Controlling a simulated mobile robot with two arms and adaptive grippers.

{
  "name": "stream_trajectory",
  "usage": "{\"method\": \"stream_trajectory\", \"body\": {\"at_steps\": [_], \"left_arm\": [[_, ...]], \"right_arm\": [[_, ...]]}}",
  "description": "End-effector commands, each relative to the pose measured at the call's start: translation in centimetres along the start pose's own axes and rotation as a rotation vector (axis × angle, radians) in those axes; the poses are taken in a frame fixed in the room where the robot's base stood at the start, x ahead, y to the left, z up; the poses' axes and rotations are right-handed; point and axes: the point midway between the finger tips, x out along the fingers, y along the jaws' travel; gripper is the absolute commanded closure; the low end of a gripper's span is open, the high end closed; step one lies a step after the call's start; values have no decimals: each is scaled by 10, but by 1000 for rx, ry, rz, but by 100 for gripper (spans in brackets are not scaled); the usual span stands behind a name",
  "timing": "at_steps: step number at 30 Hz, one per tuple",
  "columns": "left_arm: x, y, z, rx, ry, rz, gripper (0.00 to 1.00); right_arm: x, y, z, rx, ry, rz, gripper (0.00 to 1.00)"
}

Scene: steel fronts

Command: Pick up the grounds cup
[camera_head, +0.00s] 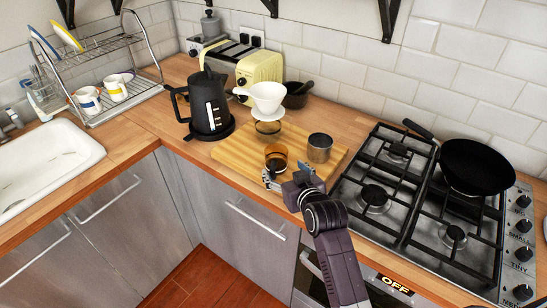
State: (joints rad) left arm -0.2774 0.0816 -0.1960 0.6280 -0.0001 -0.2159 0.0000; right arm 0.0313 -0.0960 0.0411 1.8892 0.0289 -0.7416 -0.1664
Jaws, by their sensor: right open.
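An amber see-through cup (276,153) with something dark low in it stands at the front of a wooden board (237,153). A grey metal cup (319,148) stands just right of it on the same board. Neither is labelled, so I cannot tell for sure which is the grounds cup; the dark contents suggest the amber one. My right gripper (287,175) is open and empty at the board's front edge, close in front of the amber cup. Its fingers partly overlap the cup's base in the picture, and contact cannot be judged. My left gripper is not in view.
A white dripper (266,97) on a glass vessel (267,129) stands behind the cups. A black kettle (208,107) is to the left, a yellow toaster (260,68) and dark bowl (296,95) behind. A gas hob (405,190) with a black pan (477,166) lies right.

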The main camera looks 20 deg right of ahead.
Motion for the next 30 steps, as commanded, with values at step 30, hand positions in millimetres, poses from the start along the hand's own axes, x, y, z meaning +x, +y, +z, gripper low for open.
{"method": "stream_trajectory", "body": {"at_steps": [30], "left_arm": [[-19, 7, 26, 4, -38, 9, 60]], "right_arm": [[60, -4, -2, 1, -1, 0, 29]]}}
